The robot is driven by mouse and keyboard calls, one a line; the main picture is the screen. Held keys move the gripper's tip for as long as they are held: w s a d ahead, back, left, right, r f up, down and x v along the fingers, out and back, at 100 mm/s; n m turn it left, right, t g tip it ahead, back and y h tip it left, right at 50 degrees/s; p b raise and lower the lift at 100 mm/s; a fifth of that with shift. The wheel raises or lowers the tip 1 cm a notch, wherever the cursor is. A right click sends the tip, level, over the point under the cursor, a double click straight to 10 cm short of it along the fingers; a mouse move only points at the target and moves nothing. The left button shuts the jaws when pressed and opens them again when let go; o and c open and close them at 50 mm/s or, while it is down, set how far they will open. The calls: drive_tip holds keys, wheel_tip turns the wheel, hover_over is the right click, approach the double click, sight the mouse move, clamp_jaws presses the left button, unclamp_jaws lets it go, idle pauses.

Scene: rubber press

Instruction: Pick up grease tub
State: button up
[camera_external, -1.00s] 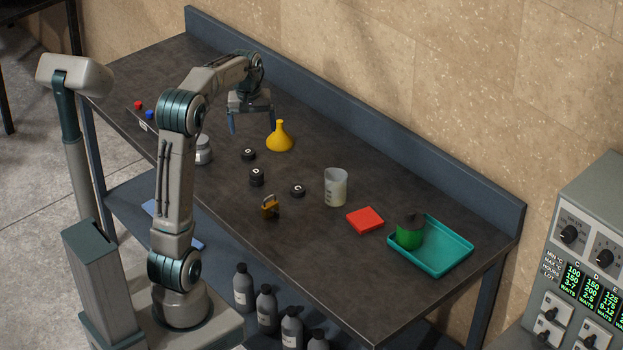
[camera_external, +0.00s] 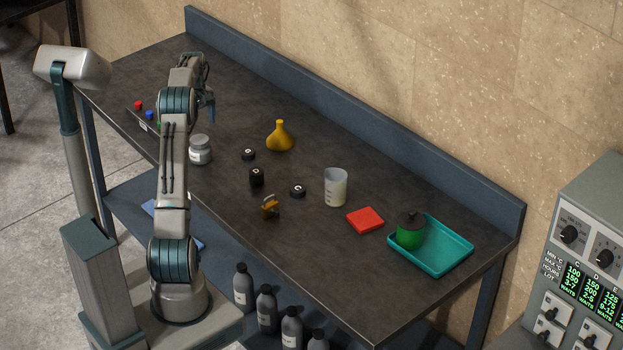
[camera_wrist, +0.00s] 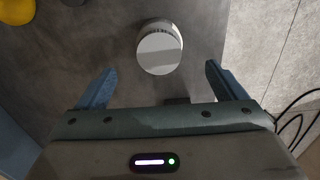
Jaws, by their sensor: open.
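The grease tub is most likely the pale grey jar (camera_external: 200,150) with a round lid, upright on the dark bench near its front left edge. In the wrist view the jar (camera_wrist: 160,48) is seen from above, centred left to right and just beyond the fingertips. My gripper (camera_wrist: 161,72) is open and empty, with one blue finger on each side of the jar's line, not touching it. In the external view my arm hides most of the gripper; a blue finger shows above and behind the jar.
A teal tray (camera_external: 447,266) holds a green container (camera_external: 410,233). The bench's back left is clear.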

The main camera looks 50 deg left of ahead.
sight(199, 139)
wheel_tip(199, 139, down, 9)
drive_tip(key=shift+f+p, duration=0.15)
drive_tip(key=shift+p, duration=1.1)
drive_tip(key=shift+c, duration=0.3)
drive_tip(key=shift+w, duration=0.1)
drive_tip(key=c, duration=1.2)
drive_tip(key=shift+c, duration=0.2)
